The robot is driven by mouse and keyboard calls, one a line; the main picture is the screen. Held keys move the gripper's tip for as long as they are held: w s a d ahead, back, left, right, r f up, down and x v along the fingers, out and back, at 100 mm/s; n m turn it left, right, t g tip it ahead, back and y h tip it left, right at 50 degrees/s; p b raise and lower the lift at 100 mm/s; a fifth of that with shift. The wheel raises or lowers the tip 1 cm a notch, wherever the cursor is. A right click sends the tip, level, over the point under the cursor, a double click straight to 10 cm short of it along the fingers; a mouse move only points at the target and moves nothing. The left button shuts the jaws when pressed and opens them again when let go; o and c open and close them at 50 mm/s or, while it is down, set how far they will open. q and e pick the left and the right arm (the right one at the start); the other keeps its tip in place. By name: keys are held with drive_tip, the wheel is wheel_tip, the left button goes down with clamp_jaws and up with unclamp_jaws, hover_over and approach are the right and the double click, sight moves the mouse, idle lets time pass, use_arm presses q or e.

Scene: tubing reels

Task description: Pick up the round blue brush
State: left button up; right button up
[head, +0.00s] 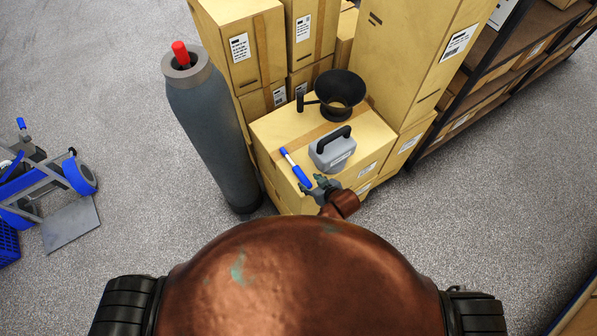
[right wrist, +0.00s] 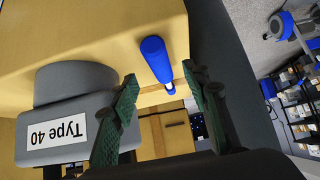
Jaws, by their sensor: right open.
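The round blue brush (head: 296,169) lies on top of a cardboard box (head: 265,135), near its left front edge. It is a slim rod with a blue body and a whitish end. In the right wrist view the blue brush (right wrist: 153,57) shows between the two green fingers, its blue end pointing up the picture. My right gripper (head: 314,185) is open at the near end of the brush, beside the box's front edge. Its fingers (right wrist: 160,80) stand apart on either side of the brush; I cannot tell whether they touch it. My left gripper is not in view.
A grey jug (head: 332,150) with a black handle, labelled "Type 40" in the right wrist view (right wrist: 62,125), stands close right of the brush. A black bowl-like funnel (head: 341,88) sits behind it. A tall grey cylinder (head: 207,125) stands left of the box. Stacked boxes rise behind.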

sight(305, 179)
drive_tip(key=x, duration=0.5)
drive_tip(key=shift+w+a+f, duration=0.15)
drive_tip(key=shift+w+f, duration=0.05)
drive_tip(key=shift+c, duration=0.2)
clamp_jaws()
